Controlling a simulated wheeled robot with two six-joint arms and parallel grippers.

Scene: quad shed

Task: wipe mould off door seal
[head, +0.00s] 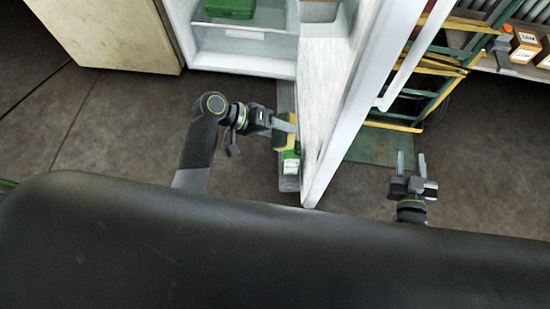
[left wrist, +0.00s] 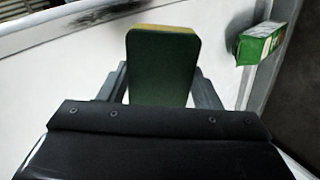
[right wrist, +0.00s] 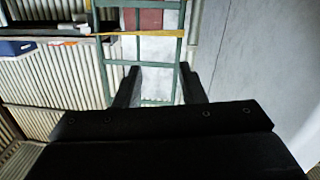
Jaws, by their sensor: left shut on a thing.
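The fridge door (head: 322,100) stands open, its inner face towards my left arm. My left gripper (head: 287,129) is shut on a green and yellow sponge (head: 283,141) beside that face. In the left wrist view the sponge (left wrist: 162,65) stands between the fingers, its dark green side towards the camera. A dark, mould-like smudge (left wrist: 95,17) runs along the door's pale edge at upper left there. I cannot tell whether the sponge touches the door. My right gripper (head: 411,160) is open and empty on the door's other side.
A green and white box (left wrist: 260,44) sits in the door shelf (head: 289,184). A green box (head: 229,8) is inside the fridge. A green and yellow trolley (head: 428,68) stands behind the door, near shelves with small boxes (head: 524,44). Floor left of my left arm is clear.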

